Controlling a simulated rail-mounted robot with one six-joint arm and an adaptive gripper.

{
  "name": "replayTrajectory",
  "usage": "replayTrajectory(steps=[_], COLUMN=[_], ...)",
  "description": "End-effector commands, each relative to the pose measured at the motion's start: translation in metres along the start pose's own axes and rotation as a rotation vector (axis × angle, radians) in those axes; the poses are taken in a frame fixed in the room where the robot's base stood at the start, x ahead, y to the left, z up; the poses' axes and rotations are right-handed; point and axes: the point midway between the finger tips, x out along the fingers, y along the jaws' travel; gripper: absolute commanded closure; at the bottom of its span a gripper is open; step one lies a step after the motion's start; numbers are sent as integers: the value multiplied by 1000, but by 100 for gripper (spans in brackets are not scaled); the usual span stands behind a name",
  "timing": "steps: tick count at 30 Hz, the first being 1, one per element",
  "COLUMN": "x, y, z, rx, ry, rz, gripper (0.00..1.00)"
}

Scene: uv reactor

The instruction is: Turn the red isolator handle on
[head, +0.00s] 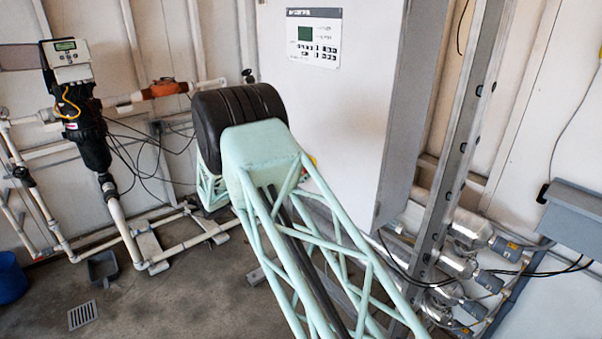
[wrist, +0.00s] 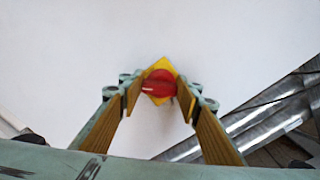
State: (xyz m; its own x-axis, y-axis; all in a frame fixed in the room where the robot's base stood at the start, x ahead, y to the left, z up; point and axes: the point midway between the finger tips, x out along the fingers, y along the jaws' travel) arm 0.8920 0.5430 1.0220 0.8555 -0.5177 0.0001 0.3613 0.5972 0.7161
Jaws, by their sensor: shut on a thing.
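In the wrist view the red isolator handle (wrist: 159,81) sits on a yellow backing plate (wrist: 160,62) that shows as a diamond on a white panel. The handle's grip bar looks to lie roughly across the picture. My gripper (wrist: 160,91) has its two wood-coloured fingers on either side of the handle, shut on it. In the head view my arm hides the handle and the gripper; only a small bit of yellow and red (head: 312,160) shows beside the arm.
The white cabinet (head: 330,110) carries a control panel (head: 313,37) with a green screen. Steel reactor tubes (head: 455,265) and cables lie at the right; they also show in the wrist view (wrist: 250,120). White pipework (head: 125,235) and a black pump unit (head: 85,130) stand at the left.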

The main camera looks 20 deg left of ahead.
Motion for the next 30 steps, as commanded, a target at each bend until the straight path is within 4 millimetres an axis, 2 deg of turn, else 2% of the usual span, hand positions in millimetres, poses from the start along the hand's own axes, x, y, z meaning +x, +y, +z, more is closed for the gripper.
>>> replayTrajectory(steps=[9, 24, 25, 29, 30], x=[0, 0, 0, 0, 0], y=[-2, -1, -1, -1, -1], z=[-1, 0, 0, 0, 0], rx=[109, 127, 127, 127, 127], ry=[0, 0, 0, 0, 0], rz=[0, 0, 0, 0, 0], gripper=[79, 79, 67, 55, 55])
